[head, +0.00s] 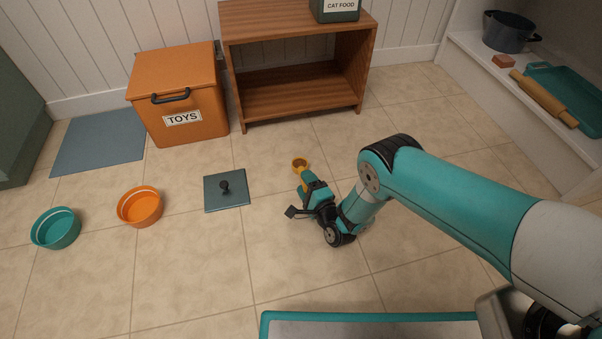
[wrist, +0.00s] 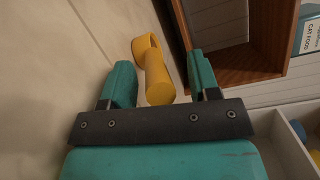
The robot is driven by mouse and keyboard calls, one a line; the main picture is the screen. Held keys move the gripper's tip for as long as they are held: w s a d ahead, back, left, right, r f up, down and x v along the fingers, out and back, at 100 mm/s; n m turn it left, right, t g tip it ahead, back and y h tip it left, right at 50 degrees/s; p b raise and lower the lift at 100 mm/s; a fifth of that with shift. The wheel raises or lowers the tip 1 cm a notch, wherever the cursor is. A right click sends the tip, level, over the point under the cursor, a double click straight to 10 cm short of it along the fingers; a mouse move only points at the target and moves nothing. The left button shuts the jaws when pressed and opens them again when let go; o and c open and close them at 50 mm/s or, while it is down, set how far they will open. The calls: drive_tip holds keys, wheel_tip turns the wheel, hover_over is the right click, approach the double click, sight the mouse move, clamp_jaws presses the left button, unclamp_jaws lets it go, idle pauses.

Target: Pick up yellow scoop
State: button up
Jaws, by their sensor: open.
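The yellow scoop (head: 300,164) is on the tiled floor in front of the wooden shelf. In the head view its round end shows just beyond my gripper (head: 308,186), which hides part of the rest. In the wrist view the scoop (wrist: 158,80) lies with its thick near end between the two teal fingers and its round end beyond the fingertips. My gripper (wrist: 160,60) is open, with visible gaps between the scoop and both fingers. I cannot tell the exact height of the fingers above the floor.
The wooden shelf (head: 285,100) stands behind the scoop, holding a cat food container (head: 335,10). An orange toys box (head: 179,98), a blue-grey lid (head: 226,191), an orange bowl (head: 140,207) and a teal bowl (head: 56,229) are to the left. Open floor surrounds the gripper.

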drive_tip(key=shift+c, duration=0.5)
drive_tip(key=c, duration=0.9)
drive_tip(key=shift+r, duration=0.1)
wheel_tip(320, 180, up, 20)
drive_tip(key=p, duration=1.5)
